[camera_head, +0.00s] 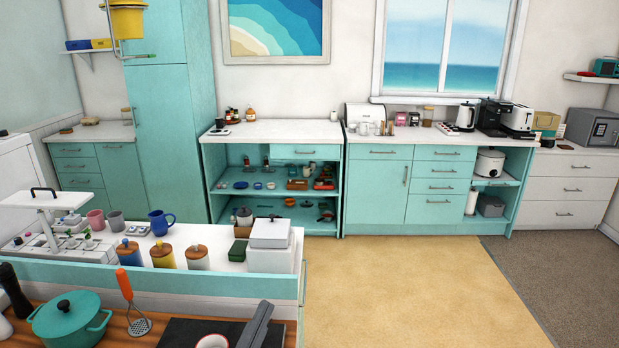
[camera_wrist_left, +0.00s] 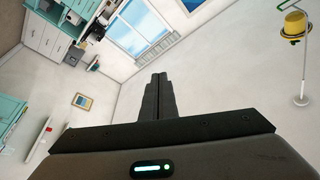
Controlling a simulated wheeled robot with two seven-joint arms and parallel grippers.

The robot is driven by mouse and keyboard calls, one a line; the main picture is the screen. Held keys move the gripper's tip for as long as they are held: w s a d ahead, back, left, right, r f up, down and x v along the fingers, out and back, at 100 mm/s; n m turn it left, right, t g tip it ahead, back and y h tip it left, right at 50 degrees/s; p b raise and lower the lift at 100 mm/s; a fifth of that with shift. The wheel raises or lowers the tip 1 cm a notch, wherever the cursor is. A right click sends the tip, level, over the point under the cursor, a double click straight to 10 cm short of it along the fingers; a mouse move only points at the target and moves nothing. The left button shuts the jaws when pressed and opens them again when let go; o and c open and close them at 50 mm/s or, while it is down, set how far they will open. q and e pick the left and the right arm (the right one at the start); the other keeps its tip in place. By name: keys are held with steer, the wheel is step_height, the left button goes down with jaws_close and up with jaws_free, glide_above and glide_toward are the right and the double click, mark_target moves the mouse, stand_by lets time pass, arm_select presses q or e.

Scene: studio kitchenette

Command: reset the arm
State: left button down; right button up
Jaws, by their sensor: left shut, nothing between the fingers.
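My left gripper (camera_wrist_left: 158,78) shows in the wrist view as two dark fingers pressed together, with nothing between them. Beyond its tips are the white ceiling and wall, seen tilted. In the head view, the dark grey left gripper (camera_head: 264,306) rises from the bottom edge, near the front counter and apart from the white lidded box behind it. The rest of the left arm is mostly out of the picture. My right gripper is in neither view.
A teal pot (camera_head: 68,322), a red-handled masher (camera_head: 128,290) and lidded jars (camera_head: 162,256) stand on the left. A white lidded box (camera_head: 270,236) is behind the gripper. The yellow floor mat (camera_head: 420,290) is clear. A yellow pail (camera_head: 127,20) hangs upper left.

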arm_select(q)
steer(key=s+a+f+n+g+y, duration=0.3)
steer(key=a+f+n+y, duration=0.15)
steer(key=f, duration=0.45)
steer(key=s+a+f+n+g+y, duration=0.35)
steer(key=a+f, duration=0.25)
steer(key=f, duration=0.3)
steer(key=s+a+f+n+g+h, duration=0.1)
steer(key=s+a+f+g, duration=0.1)
steer(key=s+f+g, duration=0.65)
steer(key=s+a+f+g, duration=0.15)
steer(key=s+f, duration=0.45)
steer(key=s, duration=0.7)
step_height(320, 180, down, 32)
steer(key=s+r+g+b, duration=0.1)
steer(key=g+b, duration=0.1)
steer(key=b, duration=0.1)
steer(key=s+a+f+b, duration=0.2)
steer(key=s+a+f, duration=0.1)
steer(key=s+f, duration=1.5)
step_height(320, 180, down, 2)
steer(key=shift+g, duration=0.35)
